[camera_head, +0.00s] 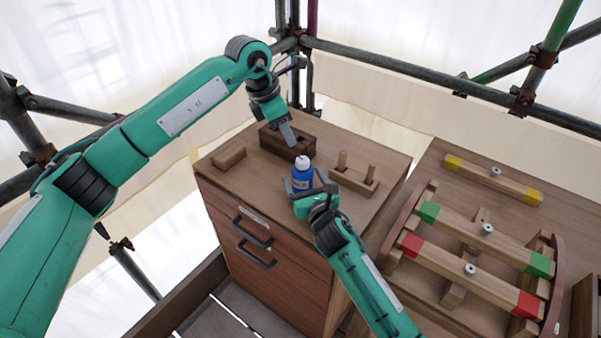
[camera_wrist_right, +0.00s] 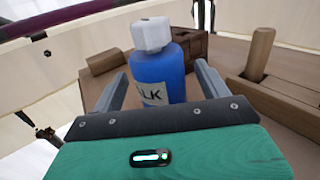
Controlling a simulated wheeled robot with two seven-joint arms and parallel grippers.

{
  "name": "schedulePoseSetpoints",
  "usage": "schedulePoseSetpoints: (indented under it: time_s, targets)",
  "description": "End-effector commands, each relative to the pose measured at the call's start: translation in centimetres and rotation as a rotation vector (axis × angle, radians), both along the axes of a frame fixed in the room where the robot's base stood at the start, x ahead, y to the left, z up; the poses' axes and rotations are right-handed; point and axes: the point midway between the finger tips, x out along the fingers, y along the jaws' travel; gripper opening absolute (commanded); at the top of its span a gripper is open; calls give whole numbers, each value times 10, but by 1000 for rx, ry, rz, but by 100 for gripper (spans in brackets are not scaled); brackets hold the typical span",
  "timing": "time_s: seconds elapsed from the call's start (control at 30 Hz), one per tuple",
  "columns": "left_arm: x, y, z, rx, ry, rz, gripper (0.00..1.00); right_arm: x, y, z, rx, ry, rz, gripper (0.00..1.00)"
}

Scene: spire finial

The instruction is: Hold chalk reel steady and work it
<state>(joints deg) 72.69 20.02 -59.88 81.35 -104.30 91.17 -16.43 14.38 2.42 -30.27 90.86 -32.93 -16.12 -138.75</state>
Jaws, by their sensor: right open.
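A blue bottle-shaped chalk container (camera_head: 301,179) with a white cap stands upright on the wooden cabinet top. In the right wrist view, the blue body (camera_wrist_right: 158,76) shows a pale label whose visible letters end in "LK". My right gripper (camera_head: 307,190) is open, with one finger on each side of the container. In the right wrist view, gaps show between the fingers (camera_wrist_right: 161,88) and the bottle. My left gripper (camera_head: 288,136) points down behind the container, near a dark wooden block, apart from the container. Its jaw opening cannot be made out.
A dark wooden block (camera_head: 278,141) stands behind the container, a small wooden block (camera_head: 229,157) to its left and a two-peg holder (camera_head: 354,180) to its right. A rack of colour-ended beams (camera_head: 478,231) lies at right. The cabinet's front top is clear.

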Motion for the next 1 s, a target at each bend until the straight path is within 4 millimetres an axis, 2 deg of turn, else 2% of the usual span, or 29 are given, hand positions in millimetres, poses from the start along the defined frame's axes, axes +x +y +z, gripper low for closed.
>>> schedulePoseSetpoints:
  time_s: [0.2, 0.6, 0.63, 0.87, 0.9, 1.0]
  targets:
    - [0, 0, 0, 0, 0, 0, 36, 24, 9, 0, 0, 0, 0, 77]
    - [0, 0, 0, 0, 0, 0, 36, 30, 12, 0, 0, -1, 1, 77]
    - [0, 0, 0, 0, 0, 0, 36, 30, 12, 0, 0, -1, 1, 75]
    - [0, 0, 0, 0, 0, 0, 36, 30, 11, 0, 0, 0, 1, 30]
    - [0, 0, 0, 0, 0, 0, 36, 30, 11, 0, 0, 0, 1, 26]
    - [0, 0, 0, 0, 0, 0, 36, 30, 11, 0, 0, 0, 1, 26]
